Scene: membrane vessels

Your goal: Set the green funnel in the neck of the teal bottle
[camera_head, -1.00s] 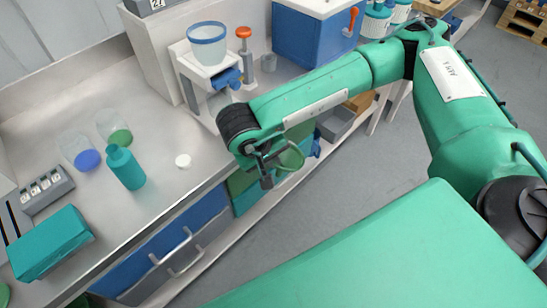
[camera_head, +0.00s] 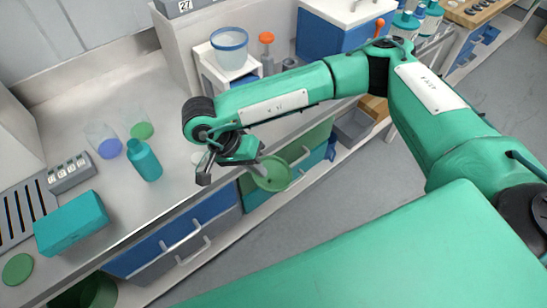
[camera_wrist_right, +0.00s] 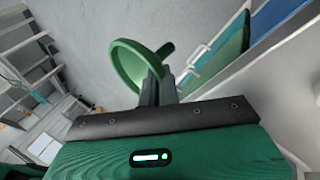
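The teal bottle (camera_head: 145,160) stands upright on the grey bench, its narrow neck uncovered. The green funnel (camera_head: 273,174) is off the bench, in front of the bench's edge and to the right of the bottle. My right gripper (camera_head: 258,168) is shut on the funnel's rim side. In the right wrist view the funnel (camera_wrist_right: 128,62) shows its round mouth and short stem, with the fingers (camera_wrist_right: 160,88) together at its edge. The gripper and funnel are well apart from the bottle. My left gripper is not in view.
Two clear vessels, one with a blue base (camera_head: 109,148) and one with a green base (camera_head: 142,130), stand behind the bottle. A teal box (camera_head: 72,223), a switch block (camera_head: 70,172) and a green disc (camera_head: 17,269) lie left. A stand holds a blue-rimmed bowl (camera_head: 229,48).

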